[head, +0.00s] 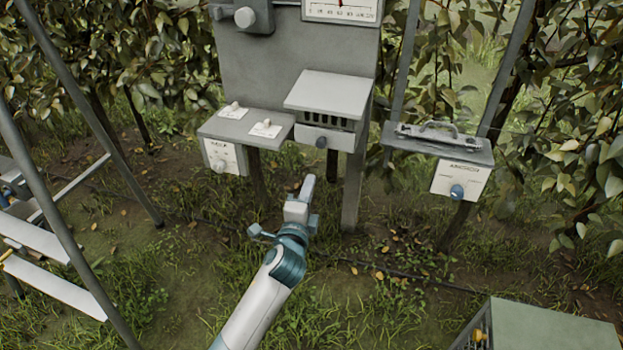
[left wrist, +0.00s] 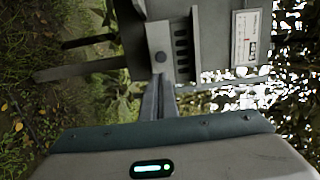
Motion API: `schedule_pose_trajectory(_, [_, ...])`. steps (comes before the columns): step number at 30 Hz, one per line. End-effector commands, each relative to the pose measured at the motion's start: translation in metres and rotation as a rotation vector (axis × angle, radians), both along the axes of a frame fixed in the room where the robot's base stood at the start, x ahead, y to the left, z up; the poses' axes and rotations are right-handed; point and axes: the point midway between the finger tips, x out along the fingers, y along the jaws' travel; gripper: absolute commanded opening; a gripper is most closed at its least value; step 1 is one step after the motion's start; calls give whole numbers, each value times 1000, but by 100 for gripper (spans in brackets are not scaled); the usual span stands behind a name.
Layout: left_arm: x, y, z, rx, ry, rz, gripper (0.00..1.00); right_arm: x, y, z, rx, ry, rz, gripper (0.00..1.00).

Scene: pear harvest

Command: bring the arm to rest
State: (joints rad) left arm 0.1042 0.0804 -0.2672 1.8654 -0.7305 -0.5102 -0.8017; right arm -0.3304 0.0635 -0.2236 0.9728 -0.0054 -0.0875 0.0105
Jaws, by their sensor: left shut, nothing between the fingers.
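My left gripper (head: 307,187) is in the middle of the head view, above the grass and in front of the grey panel. It is shut and empty. In the left wrist view its shut fingers (left wrist: 158,100) point toward the grey vented box (left wrist: 170,45). In the head view that vented box (head: 327,100) stands beyond the gripper, up and to the right, with a dark knob on its front. The fingers look apart from it. My right gripper is not in view.
An "ANCHOR" box (head: 460,180) with a blue knob stands at right. A ladder-like metal frame (head: 75,130) is at left. A greenish box (head: 545,328) sits at lower right. Open grass lies between.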

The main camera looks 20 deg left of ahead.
Motion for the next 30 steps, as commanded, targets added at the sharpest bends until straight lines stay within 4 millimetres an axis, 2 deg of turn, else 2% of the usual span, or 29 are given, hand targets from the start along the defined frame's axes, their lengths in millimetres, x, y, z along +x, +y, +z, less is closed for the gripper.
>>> schedule_pose_trajectory(20, [-4, 0, -4, -5, 7, -2, 0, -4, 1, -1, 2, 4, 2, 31])
schedule_pose_trajectory(23, [-5, -2, -20, -26, 30, -8, 0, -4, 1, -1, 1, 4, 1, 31])
schedule_pose_trajectory(26, [-8, -5, -48, -73, 74, -23, 0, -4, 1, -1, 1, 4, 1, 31])
schedule_pose_trajectory(29, [-16, -8, -92, -146, 142, -37, 0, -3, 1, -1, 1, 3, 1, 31])
schedule_pose_trajectory(30, [-21, -10, -112, -183, 173, -42, 0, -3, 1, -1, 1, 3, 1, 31])
